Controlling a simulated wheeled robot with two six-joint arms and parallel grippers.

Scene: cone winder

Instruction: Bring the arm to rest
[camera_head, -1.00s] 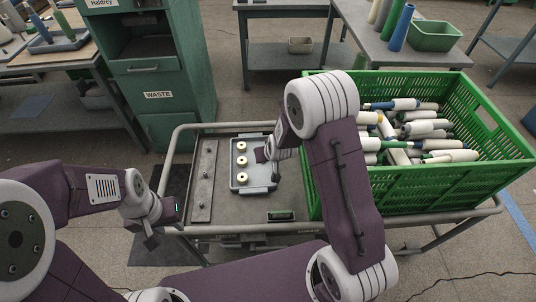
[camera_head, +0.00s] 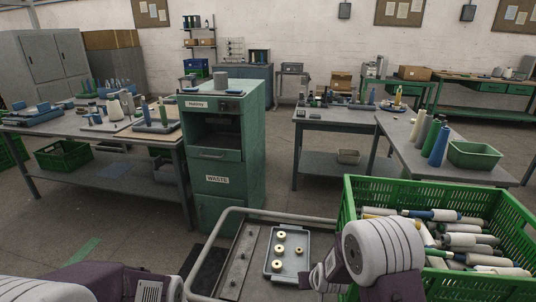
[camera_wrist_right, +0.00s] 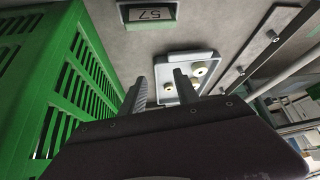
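My right gripper (camera_wrist_right: 158,82) is open in the right wrist view, with nothing between its two fingers. It hangs above the cart top, beside the green crate. The grey tray (camera_head: 270,268) lies on the cart, left of my right arm in the head view. Several pale ring-shaped pieces (camera_head: 278,250) sit in it. The tray also shows beyond the fingers in the wrist view (camera_wrist_right: 172,68), partly hidden by them. My right wrist shows at the bottom of the head view, beside the tray. My left arm shows only at the lower left edge; its gripper is out of view.
A green crate (camera_head: 350,202) full of yarn cones stands close to my right arm. The cart's tube rail (camera_head: 212,240) runs around its left side. A green waste cabinet (camera_head: 228,155) stands behind the cart. Benches (camera_head: 325,118) stand further back, with open floor between.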

